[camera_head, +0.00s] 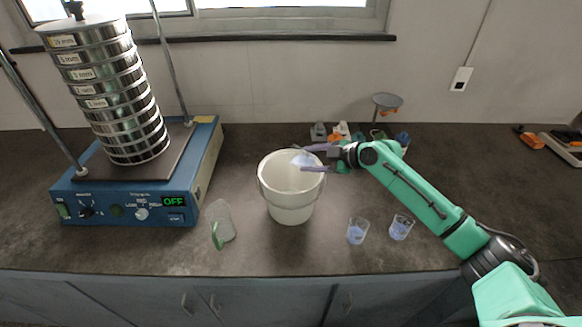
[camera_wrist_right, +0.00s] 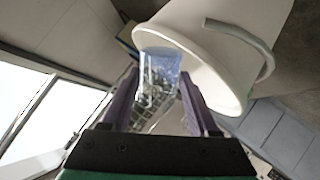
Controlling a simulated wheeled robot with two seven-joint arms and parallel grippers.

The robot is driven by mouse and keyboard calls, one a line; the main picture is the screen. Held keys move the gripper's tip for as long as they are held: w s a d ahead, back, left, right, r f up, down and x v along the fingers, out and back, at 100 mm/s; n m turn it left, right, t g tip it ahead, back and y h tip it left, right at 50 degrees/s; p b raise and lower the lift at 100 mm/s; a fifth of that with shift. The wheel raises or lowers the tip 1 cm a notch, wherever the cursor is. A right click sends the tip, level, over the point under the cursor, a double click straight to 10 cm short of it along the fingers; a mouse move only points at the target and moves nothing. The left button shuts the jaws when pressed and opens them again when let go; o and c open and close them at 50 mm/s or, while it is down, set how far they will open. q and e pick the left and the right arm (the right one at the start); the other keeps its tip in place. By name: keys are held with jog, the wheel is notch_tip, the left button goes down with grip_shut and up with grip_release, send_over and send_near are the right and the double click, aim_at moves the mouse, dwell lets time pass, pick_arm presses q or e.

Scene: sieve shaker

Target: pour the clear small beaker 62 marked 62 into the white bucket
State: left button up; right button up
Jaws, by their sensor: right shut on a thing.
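The white bucket (camera_head: 289,207) stands on the dark bench in the middle of the head view. My right gripper (camera_head: 316,159) is over the bucket's right rim, shut on a clear small beaker (camera_head: 303,159). The beaker is tilted over the bucket's opening. In the right wrist view the beaker (camera_wrist_right: 158,72) sits between the purple fingers (camera_wrist_right: 157,95), with the bucket (camera_wrist_right: 222,50) beside it. Its marking is not readable, and I cannot tell how much it holds. My left gripper is not in view.
Two small beakers with bluish contents (camera_head: 357,231) (camera_head: 401,227) stand right of the bucket. A clear vessel with a green handle (camera_head: 221,222) is at its left. The blue sieve shaker (camera_head: 135,190) stands further left. Several small items (camera_head: 335,131) sit behind the bucket.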

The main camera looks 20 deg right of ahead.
jog(key=shift+s+a+r+p, duration=0.15)
jog(key=shift+r+p, duration=0.15)
jog(key=shift+p, duration=0.7)
jog(key=shift+r+n+h+p, duration=0.2)
jog(key=shift+n+h+p, duration=0.1)
jog(key=shift+h+p, duration=0.15)
jog(key=shift+p, duration=0.5)
jog(key=shift+n+h, duration=0.25)
jog(key=shift+n, duration=0.05)
jog(key=shift+a+f+n+h+p, duration=0.1)
jog(key=shift+f+n+h+p, duration=0.25)
jog(key=shift+p, duration=0.4)
jog(key=shift+a+r+h+p, duration=0.1)
jog(key=shift+r+h+p, duration=0.15)
jog(key=shift+h+p, duration=0.1)
dwell(0.7)
jog(key=shift+a+r+n+t+h, duration=0.1)
jog(key=shift+r+n+t+h, duration=0.1)
jog(key=shift+n+t+h, duration=0.15)
dwell(0.9)
